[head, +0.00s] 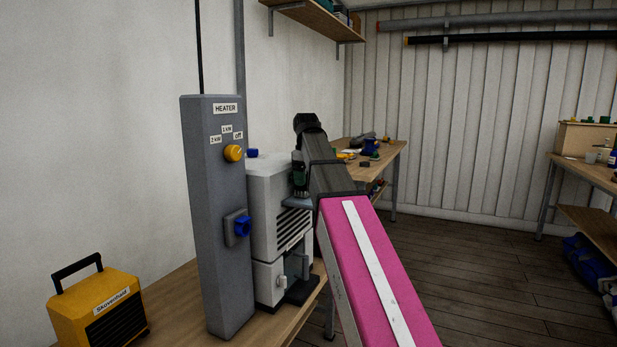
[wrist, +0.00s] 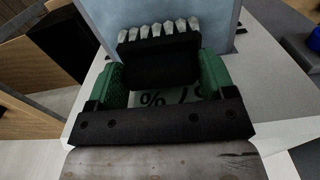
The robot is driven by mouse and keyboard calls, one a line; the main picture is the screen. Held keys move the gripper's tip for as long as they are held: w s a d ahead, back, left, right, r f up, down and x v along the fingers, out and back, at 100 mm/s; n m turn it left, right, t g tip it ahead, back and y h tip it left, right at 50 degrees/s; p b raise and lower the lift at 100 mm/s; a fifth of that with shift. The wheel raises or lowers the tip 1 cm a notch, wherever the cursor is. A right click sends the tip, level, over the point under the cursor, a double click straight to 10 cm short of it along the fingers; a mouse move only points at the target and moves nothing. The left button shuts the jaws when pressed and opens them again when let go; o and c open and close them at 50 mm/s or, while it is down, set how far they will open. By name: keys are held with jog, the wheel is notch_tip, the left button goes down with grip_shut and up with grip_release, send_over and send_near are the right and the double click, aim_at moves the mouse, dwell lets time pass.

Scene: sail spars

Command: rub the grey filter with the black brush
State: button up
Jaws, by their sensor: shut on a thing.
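The black brush (wrist: 160,58) with pale bristles shows in the wrist view, its bristles pointing to the top of the picture. My gripper (wrist: 161,72) is shut on it, a green finger on either side. A flat blue-grey panel, which looks like the grey filter (wrist: 112,18), lies behind the bristles. The bristles overlap it in the picture; I cannot tell whether they touch. In the head view my gripper (head: 299,176) is at the front of the white slatted machine (head: 268,190), just above a small grey ledge (head: 296,202). The brush is not clear there.
A grey heater post (head: 215,270) with yellow and blue knobs stands left of the machine. A yellow heater box (head: 98,305) is at the lower left. A workbench (head: 385,160) with tools stands behind my arm.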

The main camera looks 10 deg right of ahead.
jog(key=shift+s+a, duration=0.3)
jog(key=shift+s, duration=0.15)
jog(key=shift+f, duration=0.1)
jog(key=shift+w+d, duration=0.1)
jog(key=shift+w, duration=0.05)
jog(key=shift+w+d+f, duration=0.15)
jog(key=shift+w+d, duration=0.45)
jog(key=shift+w, duration=0.15)
jog(key=shift+w+d+f, duration=0.15)
jog(key=shift+w+d, duration=0.4)
jog(key=shift+w, duration=0.15)
jog(key=shift+r, duration=0.1)
jog(key=shift+w+d+r, duration=0.1)
jog(key=shift+w+r, duration=0.15)
jog(key=shift+r, duration=0.2)
jog(key=shift+s+r, duration=0.15)
jog(key=shift+r, duration=2.35)
